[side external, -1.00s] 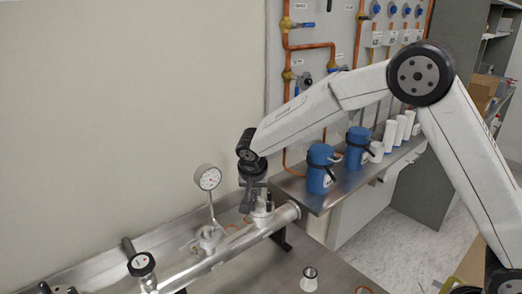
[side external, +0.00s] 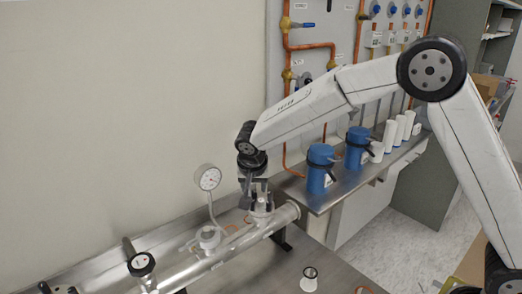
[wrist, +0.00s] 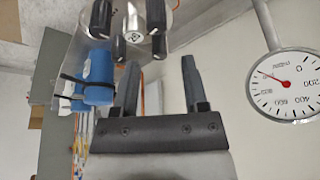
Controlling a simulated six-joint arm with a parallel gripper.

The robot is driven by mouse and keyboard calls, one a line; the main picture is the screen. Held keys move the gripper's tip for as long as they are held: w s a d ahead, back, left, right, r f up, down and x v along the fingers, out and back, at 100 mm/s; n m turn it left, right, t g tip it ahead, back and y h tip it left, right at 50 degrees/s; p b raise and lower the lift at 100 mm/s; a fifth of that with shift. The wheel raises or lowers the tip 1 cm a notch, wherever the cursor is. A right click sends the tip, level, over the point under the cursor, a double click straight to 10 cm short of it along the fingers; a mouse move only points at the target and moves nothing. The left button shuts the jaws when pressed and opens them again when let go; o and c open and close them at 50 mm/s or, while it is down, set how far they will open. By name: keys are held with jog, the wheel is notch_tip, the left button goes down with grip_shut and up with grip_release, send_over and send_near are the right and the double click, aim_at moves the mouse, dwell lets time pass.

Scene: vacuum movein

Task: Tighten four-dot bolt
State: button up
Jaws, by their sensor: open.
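My gripper (side external: 252,202) is open and empty, pointing down beside the upright port (side external: 262,207) on the steel pipe. In the wrist view the two fingers of my gripper (wrist: 160,62) stand apart with nothing between them. Several dark bolts show at the top of that view, one at the left (wrist: 100,16) and one at the right (wrist: 156,16). A pale round face with dark dots (wrist: 135,37) sits between them; its dots are too small to count surely. It lies beyond the fingertips, apart from them.
A dial gauge (side external: 208,179) stands on the pipe (side external: 205,264) left of my gripper. It also shows in the wrist view (wrist: 285,85). Blue canisters (side external: 320,168) stand on a steel shelf behind right. A small white-and-black fitting (side external: 309,279) is on the bench. The wall is close behind.

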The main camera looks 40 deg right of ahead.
jog(key=shift+v, duration=2.85)
jog(key=shift+s, duration=0.1)
jog(key=s+d+f+n+y, duration=0.1)
jog(key=s+d+f+n, duration=0.1)
jog(key=s, duration=0.5)
jog(key=s+d+f+n+y, duration=0.1)
jog(key=s+d+f+n, duration=0.2)
jog(key=s, duration=0.4)
jog(key=s+d+f+n+y, duration=0.1)
jog(key=s+d+f+n, duration=0.2)
jog(key=s, duration=0.5)
jog(key=shift+f+g, duration=0.25)
jog(key=shift+g, duration=0.15)
jog(key=shift+s+d, duration=0.1)
jog(key=shift+d, duration=0.05)
